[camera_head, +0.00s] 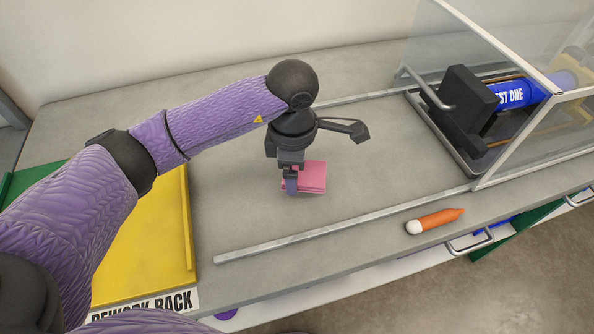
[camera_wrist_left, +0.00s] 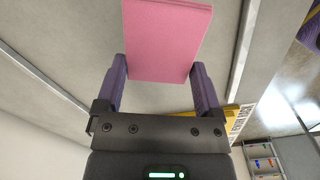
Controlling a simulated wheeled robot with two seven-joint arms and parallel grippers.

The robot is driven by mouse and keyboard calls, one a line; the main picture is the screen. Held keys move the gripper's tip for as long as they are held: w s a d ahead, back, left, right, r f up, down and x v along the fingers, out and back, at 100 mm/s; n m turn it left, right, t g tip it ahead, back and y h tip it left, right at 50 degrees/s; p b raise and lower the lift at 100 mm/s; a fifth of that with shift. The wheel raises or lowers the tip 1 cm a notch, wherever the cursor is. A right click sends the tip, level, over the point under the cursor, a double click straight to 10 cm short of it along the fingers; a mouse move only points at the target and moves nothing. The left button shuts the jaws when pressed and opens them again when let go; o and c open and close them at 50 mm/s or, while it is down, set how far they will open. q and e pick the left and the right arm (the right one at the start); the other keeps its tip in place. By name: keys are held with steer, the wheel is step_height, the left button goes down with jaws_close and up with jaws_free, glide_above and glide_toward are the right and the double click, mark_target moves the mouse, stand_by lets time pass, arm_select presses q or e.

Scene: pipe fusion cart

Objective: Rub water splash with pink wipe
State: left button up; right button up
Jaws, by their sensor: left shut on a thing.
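The pink wipe (camera_head: 313,176) is a folded, layered pad at the middle of the grey bench, between two metal rails. My left gripper (camera_head: 291,184) points down from above and is shut on the wipe's near-left part. In the left wrist view the wipe (camera_wrist_left: 165,42) sits between the two purple fingers of the gripper (camera_wrist_left: 160,82). I cannot tell whether the wipe touches the bench top. No water splash is distinguishable in either view. My right gripper is not in view.
A yellow tray (camera_head: 150,245) marked REWORK RACK lies at the left. An orange marker with a white end (camera_head: 435,221) lies near the front edge. A clear-walled enclosure (camera_head: 530,135) holds a black clamp (camera_head: 458,105) and blue pipe (camera_head: 520,93) at right. The bench between is largely clear.

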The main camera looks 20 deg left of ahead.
arm_select(q)
steer(key=shift+r+p, duration=0.5)
steer(key=shift+r, duration=0.45)
steer(key=shift+r+p, duration=0.65)
steer(key=shift+r, duration=0.35)
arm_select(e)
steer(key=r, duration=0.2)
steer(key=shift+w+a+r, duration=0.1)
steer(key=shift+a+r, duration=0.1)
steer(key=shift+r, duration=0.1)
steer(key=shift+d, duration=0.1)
